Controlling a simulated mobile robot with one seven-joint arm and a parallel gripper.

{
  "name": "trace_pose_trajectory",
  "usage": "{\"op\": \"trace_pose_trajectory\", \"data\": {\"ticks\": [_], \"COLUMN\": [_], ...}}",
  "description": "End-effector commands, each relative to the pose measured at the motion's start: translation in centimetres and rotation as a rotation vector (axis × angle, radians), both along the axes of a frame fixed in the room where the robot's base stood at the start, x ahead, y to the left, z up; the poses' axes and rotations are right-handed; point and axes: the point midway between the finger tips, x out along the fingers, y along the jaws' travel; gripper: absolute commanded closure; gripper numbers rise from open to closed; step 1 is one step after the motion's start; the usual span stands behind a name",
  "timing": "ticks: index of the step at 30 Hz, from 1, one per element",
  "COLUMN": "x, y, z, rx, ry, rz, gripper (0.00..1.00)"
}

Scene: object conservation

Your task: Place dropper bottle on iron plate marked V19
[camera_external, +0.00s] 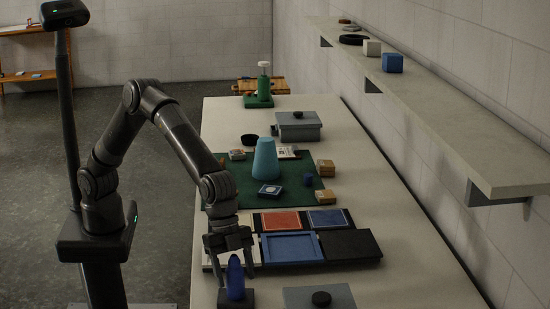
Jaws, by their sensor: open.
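A blue, pointed bottle-like object (235,280) stands upright on a small dark block (236,300) at the near left of the table. It may be the dropper bottle, but I cannot make out a cap or label. My gripper (234,268) points down at it, with open fingers on either side of its upper part. I cannot tell whether the fingers touch it. Behind lies a group of flat panels: a red one (281,222), a blue one (328,218), a blue-framed tray (292,260) and a black one (350,245). No V19 mark is readable, so I cannot tell the iron plate.
A teal cone (265,160) and small blocks are on a green mat (240,200). Farther back are a grey lidded box (298,126) and a green stand (259,100). The right table edge is clear.

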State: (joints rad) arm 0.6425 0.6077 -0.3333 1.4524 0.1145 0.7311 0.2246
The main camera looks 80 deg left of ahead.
Motion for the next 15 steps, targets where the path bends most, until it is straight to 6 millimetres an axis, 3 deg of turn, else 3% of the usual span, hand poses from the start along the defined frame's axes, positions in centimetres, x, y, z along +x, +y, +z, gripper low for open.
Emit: {"op": "trace_pose_trajectory", "data": {"ticks": [5,15], "x": [-0.1,-1.2], "y": [0.4,3.0], "z": [1.6,8.2], "rx": [-0.002,-0.003], "ry": [-0.002,-0.003], "rz": [0.0,0.001], "gripper": [0.38,0.38]}}
